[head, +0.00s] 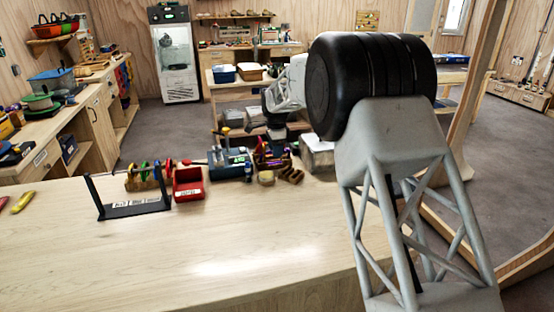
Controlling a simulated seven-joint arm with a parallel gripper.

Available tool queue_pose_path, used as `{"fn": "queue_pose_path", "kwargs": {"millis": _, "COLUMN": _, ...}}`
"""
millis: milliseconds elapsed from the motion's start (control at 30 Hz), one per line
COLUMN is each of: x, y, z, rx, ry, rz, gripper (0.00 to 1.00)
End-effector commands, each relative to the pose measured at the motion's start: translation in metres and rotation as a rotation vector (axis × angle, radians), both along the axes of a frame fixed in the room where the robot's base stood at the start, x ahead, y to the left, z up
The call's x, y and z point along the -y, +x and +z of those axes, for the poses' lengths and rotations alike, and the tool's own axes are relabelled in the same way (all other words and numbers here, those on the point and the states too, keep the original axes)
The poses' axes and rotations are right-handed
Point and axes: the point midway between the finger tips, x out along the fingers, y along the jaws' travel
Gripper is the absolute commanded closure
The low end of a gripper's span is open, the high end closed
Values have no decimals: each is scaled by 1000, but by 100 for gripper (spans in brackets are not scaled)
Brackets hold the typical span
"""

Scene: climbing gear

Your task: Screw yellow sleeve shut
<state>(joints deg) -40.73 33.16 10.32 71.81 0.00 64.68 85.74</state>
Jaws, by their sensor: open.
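I cannot pick out the yellow sleeve for certain. A rack (147,177) on the workbench carries several small coloured pieces, red, green and yellowish among them, too small to read. A blue and grey device (230,163) stands right of it, with a small yellow part (226,131) showing above it. My arm rises large at the right and reaches toward the far side of the bench. Its far link and a black joint show above the back edge. I cannot make out my gripper's fingers or what is between them.
A red bin (188,185) stands beside a black frame with an upright post (134,208). Tools and small brown blocks (291,175) crowd the back edge of the pale wooden workbench (220,240). Red and yellow handled items (22,202) lie at far left. The bench's front is clear.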

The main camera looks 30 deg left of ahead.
Motion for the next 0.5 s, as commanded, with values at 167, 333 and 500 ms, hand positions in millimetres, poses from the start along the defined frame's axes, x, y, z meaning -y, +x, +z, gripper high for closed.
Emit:
{"fn": "queue_pose_path", "kwargs": {"millis": 167, "x": 0, "y": 0, "z": -1, "rx": 0, "ry": 0, "rz": 0, "gripper": 53}}
{"fn": "queue_pose_path", "kwargs": {"millis": 333, "x": 0, "y": 0, "z": -3, "rx": -1, "ry": -1, "rz": 0, "gripper": 53}}
{"fn": "queue_pose_path", "kwargs": {"millis": 500, "x": 0, "y": 0, "z": -7, "rx": -1, "ry": -1, "rz": 0, "gripper": 53}}
